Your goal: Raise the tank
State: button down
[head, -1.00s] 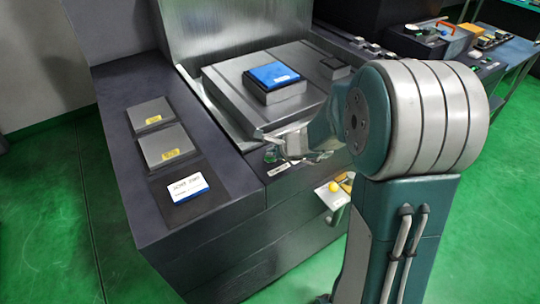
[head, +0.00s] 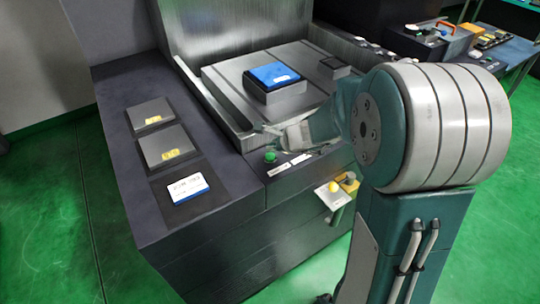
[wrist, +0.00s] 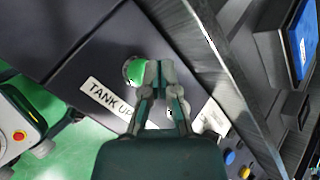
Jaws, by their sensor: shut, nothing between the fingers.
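A round green button (head: 270,156) sits on the front ledge of the dark machine. It also shows in the wrist view (wrist: 133,73), beside a white label reading "TANK UP" (wrist: 104,96), partly covered by my fingers. My gripper (wrist: 153,70) is shut and empty, its fingertips over the button's right edge in that view. In the head view my gripper (head: 266,130) appears just behind and above the button, which stands clear of it there. I cannot tell whether they touch. A metal work area with raised edges (head: 215,105) lies behind the ledge.
A blue-topped block (head: 272,75) sits on the metal platform. A blue button (wrist: 230,157) and a yellow button (wrist: 244,172) lie further along the ledge. Two grey panels and a white card (head: 188,187) lie on the left top.

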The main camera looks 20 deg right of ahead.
aim_at(272, 156)
jog(key=shift+r, duration=2.1)
jog(key=s+a+r+n+g, duration=0.1)
jog(key=s+a+r+n, duration=0.1)
jog(key=s+r+n, duration=0.35)
jog(key=s+a+r+n+g, duration=0.1)
jog(key=s+a+r+n, duration=0.15)
jog(key=s+n, duration=0.45)
jog(key=s+d+n+h, duration=0.2)
jog(key=s+n, duration=0.2)
jog(key=s, duration=0.3)
jog(key=s+d+n+h, duration=0.2)
jog(key=s+n, duration=0.2)
jog(key=s, duration=0.3)
jog(key=shift+s+r+h, duration=0.3)
jog(key=shift+s, duration=0.1)
